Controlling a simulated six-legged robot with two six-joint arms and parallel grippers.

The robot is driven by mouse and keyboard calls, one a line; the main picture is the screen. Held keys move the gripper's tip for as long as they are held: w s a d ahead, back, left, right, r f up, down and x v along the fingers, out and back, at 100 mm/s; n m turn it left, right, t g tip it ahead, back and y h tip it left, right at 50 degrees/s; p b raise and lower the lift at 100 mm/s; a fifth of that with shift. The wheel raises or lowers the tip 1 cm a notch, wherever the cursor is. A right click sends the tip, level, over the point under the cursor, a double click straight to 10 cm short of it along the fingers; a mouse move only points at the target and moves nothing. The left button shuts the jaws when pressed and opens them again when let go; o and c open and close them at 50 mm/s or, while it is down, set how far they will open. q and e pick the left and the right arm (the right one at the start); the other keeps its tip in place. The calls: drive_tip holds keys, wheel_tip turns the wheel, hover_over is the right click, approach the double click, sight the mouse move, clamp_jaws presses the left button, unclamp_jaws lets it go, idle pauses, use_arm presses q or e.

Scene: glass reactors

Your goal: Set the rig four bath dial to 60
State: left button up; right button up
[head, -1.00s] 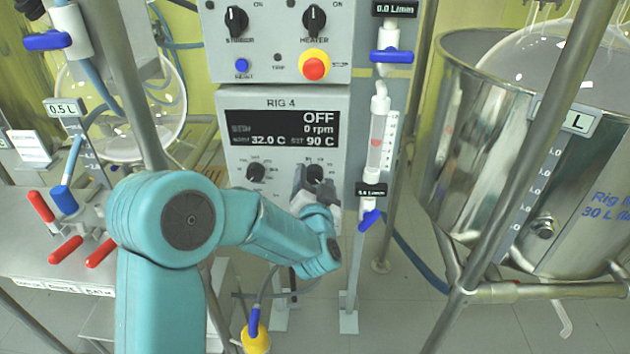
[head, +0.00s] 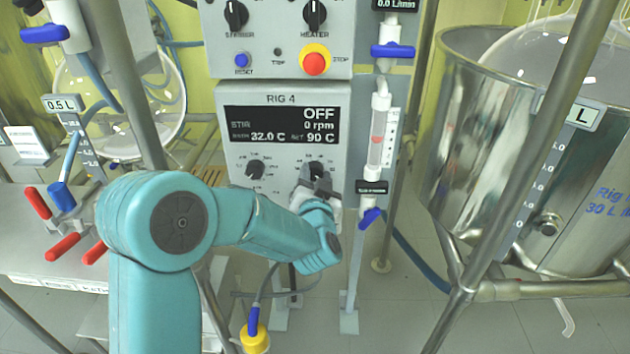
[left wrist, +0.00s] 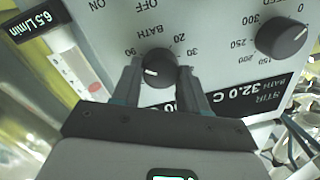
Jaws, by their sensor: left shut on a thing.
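The rig four box (head: 237,160) stands in the middle of the head view. Its display (head: 280,126) reads OFF, 0 rpm, bath 32.0 C, set 90 C. The bath dial (head: 317,169) is at its lower right, partly covered by my left gripper (head: 314,186). In the left wrist view the picture is turned over, and the dark round bath dial (left wrist: 158,66) sits between the fingers of my left gripper (left wrist: 160,72), which is shut on it. A white mark on the dial points toward the left, on the side of the printed 90. My right gripper is out of view.
The speed dial (head: 256,168) is left of the bath dial. A flow tube (head: 377,140) with a blue valve (head: 370,217) stands close on the right. The stop button (head: 314,62) is above. A large steel vessel (head: 470,150) stands further right.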

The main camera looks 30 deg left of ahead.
use_arm(q)
drive_tip(key=n+b, duration=0.4)
drive_tip(key=n, duration=0.2)
drive_tip(key=shift+f+h+b, duration=0.15)
drive_tip(key=shift+h+b, duration=0.15)
drive_tip(key=n+b, duration=0.4)
drive_tip(key=n, duration=0.2)
drive_tip(key=shift+s+a+b, duration=0.1)
drive_tip(key=shift+b, duration=0.2)
drive_tip(key=n+b, duration=0.3)
drive_tip(key=n, duration=0.1)
drive_tip(key=shift+h, duration=0.4)
drive_tip(key=shift+n+b, duration=1.65)
drive_tip(key=shift+n, duration=0.45)
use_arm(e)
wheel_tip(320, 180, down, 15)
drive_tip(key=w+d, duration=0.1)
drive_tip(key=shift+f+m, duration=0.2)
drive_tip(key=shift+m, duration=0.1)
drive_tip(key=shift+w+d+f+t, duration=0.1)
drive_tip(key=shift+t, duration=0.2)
use_arm(q)
drive_tip(key=o, duration=1)
drive_tip(key=shift+o, duration=0.2)
drive_tip(key=shift+r, duration=0.2)
